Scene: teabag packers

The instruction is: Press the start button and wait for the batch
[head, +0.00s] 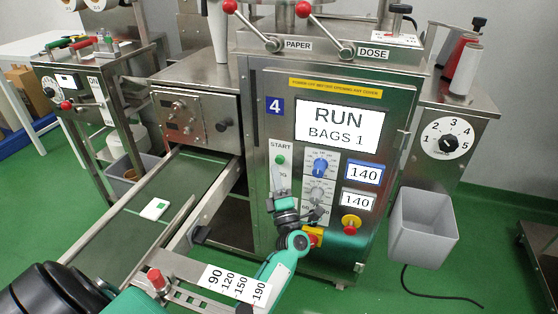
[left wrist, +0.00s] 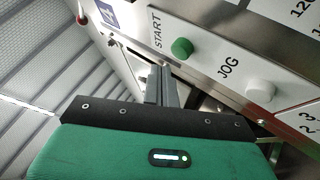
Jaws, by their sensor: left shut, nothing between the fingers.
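The green START button (head: 280,159) is on the front panel of machine 4, above the JOG label. It also shows in the left wrist view (left wrist: 182,47), with the white JOG button (left wrist: 260,90) to its lower right. The display (head: 338,127) reads "RUN" and "BAGS 1". My left gripper (head: 284,190) is in front of the panel, below the START button. Its fingers (left wrist: 162,72) are shut and empty, and appear apart from the button in the wrist view. One white teabag packet (head: 153,208) lies on the conveyor belt (head: 130,240). My right gripper is not in view.
A red stop knob (head: 351,224) and dials (head: 320,166) are close to the right of my left gripper. The conveyor's metal rail (head: 195,215) runs to the left. A grey bin (head: 422,228) hangs at the right. Levers with red knobs (head: 302,10) stand on top.

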